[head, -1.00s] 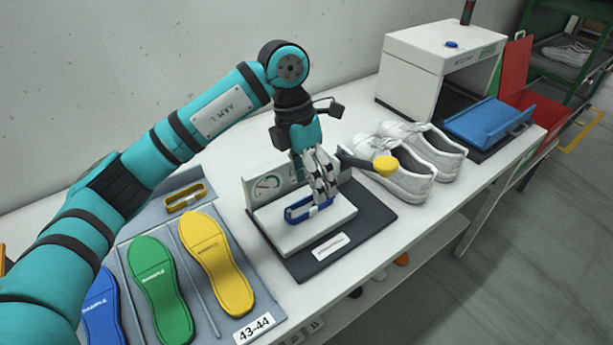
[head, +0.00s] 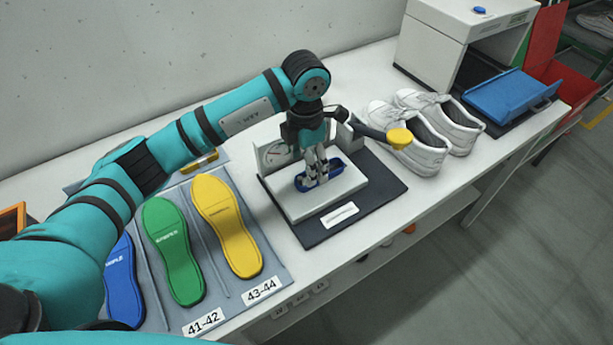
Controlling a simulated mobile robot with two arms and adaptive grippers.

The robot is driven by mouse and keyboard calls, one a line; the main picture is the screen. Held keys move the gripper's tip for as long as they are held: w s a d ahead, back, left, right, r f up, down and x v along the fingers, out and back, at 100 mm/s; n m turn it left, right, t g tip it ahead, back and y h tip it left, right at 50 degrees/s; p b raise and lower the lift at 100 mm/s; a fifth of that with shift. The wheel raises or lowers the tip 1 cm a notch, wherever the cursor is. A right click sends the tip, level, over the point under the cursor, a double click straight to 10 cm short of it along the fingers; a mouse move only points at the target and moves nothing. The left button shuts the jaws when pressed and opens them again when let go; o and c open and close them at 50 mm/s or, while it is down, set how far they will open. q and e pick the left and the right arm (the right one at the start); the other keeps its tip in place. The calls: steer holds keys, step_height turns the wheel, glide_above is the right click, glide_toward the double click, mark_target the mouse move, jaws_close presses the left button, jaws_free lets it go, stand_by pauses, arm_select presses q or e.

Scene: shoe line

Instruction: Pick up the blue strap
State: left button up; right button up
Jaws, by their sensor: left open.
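The blue strap (head: 335,163) is a small oval loop lying on the white block of a device with a dark base (head: 378,204). My left gripper (head: 316,181) points down over the strap, with its fingertips at or just above it. The gripper is open, and its fingers hide part of the strap. I cannot tell whether they touch it. My right gripper is not in view.
Blue, green (head: 172,250) and yellow (head: 226,226) insoles lie on a grey mat to the left. A yellow-ended lever (head: 399,138) sticks out right of the gripper. White shoes (head: 416,146), a blue tray (head: 508,96) and a white box (head: 455,40) stand farther right.

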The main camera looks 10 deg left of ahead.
arm_select(q)
step_height(320, 180, down, 4)
steer(key=shift+w+f+p, duration=0.1)
steer(key=shift+f+p, duration=0.05)
steer(key=shift+p, duration=0.9)
steer(key=shift+f, duration=0.5)
steer(key=c, duration=1.3)
step_height(320, 180, up, 10)
steer(key=p, duration=0.5)
steer(key=shift+c, duration=0.2)
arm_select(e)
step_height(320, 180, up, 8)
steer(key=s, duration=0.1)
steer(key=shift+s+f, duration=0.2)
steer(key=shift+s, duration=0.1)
